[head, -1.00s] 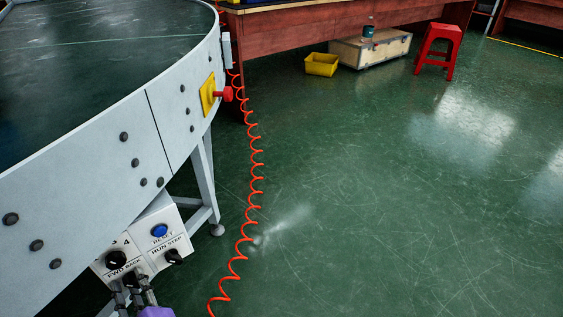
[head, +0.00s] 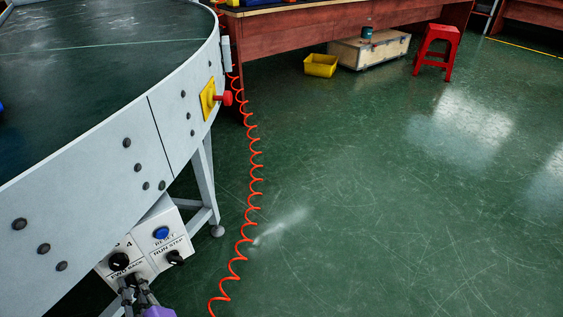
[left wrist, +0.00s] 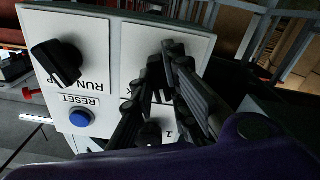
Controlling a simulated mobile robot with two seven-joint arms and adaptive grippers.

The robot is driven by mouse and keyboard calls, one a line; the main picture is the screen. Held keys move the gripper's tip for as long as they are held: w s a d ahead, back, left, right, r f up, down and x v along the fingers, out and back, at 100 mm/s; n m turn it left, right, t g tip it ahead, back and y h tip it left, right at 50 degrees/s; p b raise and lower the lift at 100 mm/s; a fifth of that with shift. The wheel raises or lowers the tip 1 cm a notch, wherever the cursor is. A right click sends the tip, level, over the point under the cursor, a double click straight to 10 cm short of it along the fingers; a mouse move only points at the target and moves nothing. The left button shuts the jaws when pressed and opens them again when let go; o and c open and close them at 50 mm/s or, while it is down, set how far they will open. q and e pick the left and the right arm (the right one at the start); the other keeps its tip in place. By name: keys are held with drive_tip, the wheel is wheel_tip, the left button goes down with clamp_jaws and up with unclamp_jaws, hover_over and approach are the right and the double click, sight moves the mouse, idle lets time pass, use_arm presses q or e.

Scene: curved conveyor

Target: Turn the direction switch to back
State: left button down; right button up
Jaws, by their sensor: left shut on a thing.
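The white control box (head: 150,226) hangs under the conveyor's side. The direction switch is the dark knob (left wrist: 154,74) by the FWD BACK label, and the fingers largely hide it in both views. My left gripper (head: 133,282) comes up from the bottom edge in the head view. Its dark fingers (left wrist: 163,58) are shut on this knob in the left wrist view. Which way the knob points cannot be told. My right gripper is not in view.
Beside the switch are another black knob (head: 119,261), the RUN STEP knob (head: 175,257) and the blue RESET button (head: 161,233). The conveyor (head: 80,195) overhangs the box. A coiled orange hose (head: 254,185) hangs to the right.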

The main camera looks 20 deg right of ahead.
use_arm(q)
drive_tip(key=shift+r+m+p, duration=0.2)
drive_tip(key=shift+m+p, duration=0.6)
drive_tip(key=m+p, duration=0.2)
drive_tip(key=shift+m, duration=0.4)
drive_tip(key=shift+f+m+p, duration=0.15)
drive_tip(key=shift+m+p, duration=0.45)
drive_tip(key=shift+m, duration=0.6)
drive_tip(key=shift+s+f+m+p, duration=0.1)
drive_tip(key=shift+m+p, duration=0.4)
drive_tip(key=shift+m, duration=1.2)
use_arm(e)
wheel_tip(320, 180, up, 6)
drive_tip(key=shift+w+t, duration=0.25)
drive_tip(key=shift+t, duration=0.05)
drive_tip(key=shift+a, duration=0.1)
